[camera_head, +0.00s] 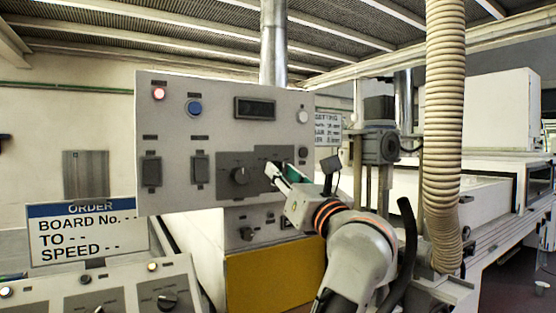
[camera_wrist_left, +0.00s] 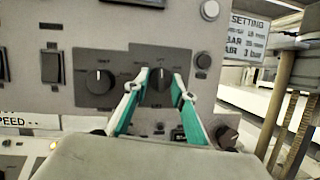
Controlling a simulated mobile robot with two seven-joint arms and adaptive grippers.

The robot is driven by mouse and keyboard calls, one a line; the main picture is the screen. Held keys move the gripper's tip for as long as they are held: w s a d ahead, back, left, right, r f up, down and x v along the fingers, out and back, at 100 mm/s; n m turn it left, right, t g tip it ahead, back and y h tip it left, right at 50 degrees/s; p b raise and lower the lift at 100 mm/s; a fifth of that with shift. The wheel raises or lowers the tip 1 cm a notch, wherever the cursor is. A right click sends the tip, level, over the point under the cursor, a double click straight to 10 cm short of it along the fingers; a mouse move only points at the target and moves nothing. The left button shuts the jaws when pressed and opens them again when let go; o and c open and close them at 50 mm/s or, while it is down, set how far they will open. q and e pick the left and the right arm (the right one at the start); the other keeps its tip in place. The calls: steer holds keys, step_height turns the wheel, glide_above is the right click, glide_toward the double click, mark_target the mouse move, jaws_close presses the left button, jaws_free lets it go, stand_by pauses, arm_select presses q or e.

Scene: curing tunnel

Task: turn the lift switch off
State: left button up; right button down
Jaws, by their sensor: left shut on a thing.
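A grey control panel (camera_head: 225,120) stands in front of me. On its lower plate, a dark rotary knob (camera_wrist_left: 159,88) with a light pointer mark roughly upward sits between the fingertips of my left gripper (camera_wrist_left: 160,83). In the head view my left gripper (camera_head: 277,172) reaches that plate and its fingers cover most of the knob. The gripper is shut on the knob, one finger on each side. The small labels around the knob are too blurred to read surely, so I cannot confirm it is the lift switch. My right gripper is not in view.
Another rotary knob (camera_head: 240,176) is close on the left, with two rocker switches (camera_head: 200,169) beyond. A lit red lamp (camera_head: 158,93) and a blue button (camera_head: 194,107) sit higher. An order sign (camera_head: 88,232) and lower console (camera_head: 120,290) stand front left; a ribbed hose (camera_head: 445,130) hangs right.

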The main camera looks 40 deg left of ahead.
arm_select(q)
steer(key=shift+m+p, duration=0.45)
steer(key=shift+m, duration=0.15)
steer(key=shift+f+t, duration=0.1)
steer(key=shift+t, duration=0.2)
steer(key=o, duration=1.1)
steer(key=v, duration=0.7)
steer(key=shift+s+d, duration=0.2)
steer(key=shift+d, duration=0.05)
